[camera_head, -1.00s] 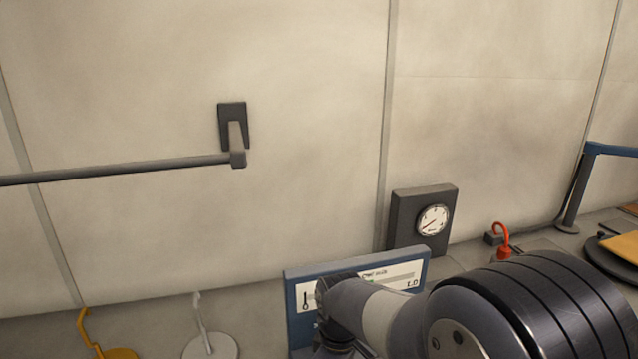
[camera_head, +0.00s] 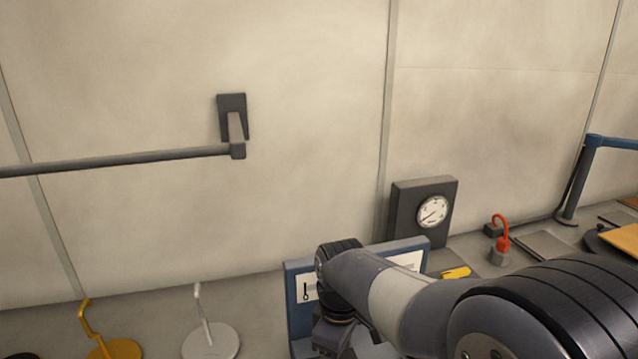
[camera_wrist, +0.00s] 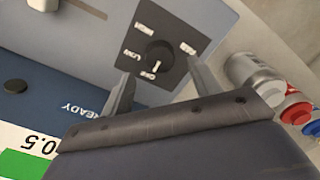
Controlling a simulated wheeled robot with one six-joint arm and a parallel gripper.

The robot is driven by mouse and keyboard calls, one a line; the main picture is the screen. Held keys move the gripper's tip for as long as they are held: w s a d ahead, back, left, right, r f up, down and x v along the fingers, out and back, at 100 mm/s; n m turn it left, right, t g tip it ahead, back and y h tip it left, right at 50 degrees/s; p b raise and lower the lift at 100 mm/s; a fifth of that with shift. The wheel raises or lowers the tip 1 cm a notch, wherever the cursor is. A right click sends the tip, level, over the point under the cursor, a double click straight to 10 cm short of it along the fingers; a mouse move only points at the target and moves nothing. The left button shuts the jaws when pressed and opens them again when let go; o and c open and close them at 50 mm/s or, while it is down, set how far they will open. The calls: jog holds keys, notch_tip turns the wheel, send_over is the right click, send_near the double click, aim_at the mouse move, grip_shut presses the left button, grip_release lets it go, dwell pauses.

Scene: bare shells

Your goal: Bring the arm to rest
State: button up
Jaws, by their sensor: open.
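My gripper (camera_wrist: 162,85) shows in the wrist view with its two fingers apart and nothing between them. Beyond the fingertips is a dark dial plate with a black knob (camera_wrist: 159,55), marked with words such as OFF and LOW, on a blue-grey panel (camera_wrist: 85,45). I cannot tell how far the fingertips are from it. In the head view my arm (camera_head: 400,300) reaches from the lower right to the left, in front of a blue-framed board (camera_head: 411,243). The gripper's fingers are not visible there.
A black gauge box (camera_head: 408,205) stands by the wall, with a red hook (camera_head: 502,235) to its right. A yellow hook stand (camera_head: 90,325) and a white one (camera_head: 209,338) are at the lower left. A grey rail (camera_head: 120,159) crosses the wall. Cylinders (camera_wrist: 255,75) lie right of the dial.

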notch_tip(320, 180, down, 4)
jog(key=shift+f, duration=0.25)
jog(key=m, duration=0.5)
jog(key=shift+m, duration=0.4)
jog(key=m, duration=0.6)
jog(key=shift+b, duration=0.35)
jog(key=m, duration=0.5)
jog(key=shift+m+b, duration=0.3)
jog(key=shift+m, duration=0.1)
jog(key=m, duration=0.5)
jog(key=shift+m+b, duration=0.3)
jog(key=shift+r, duration=0.1)
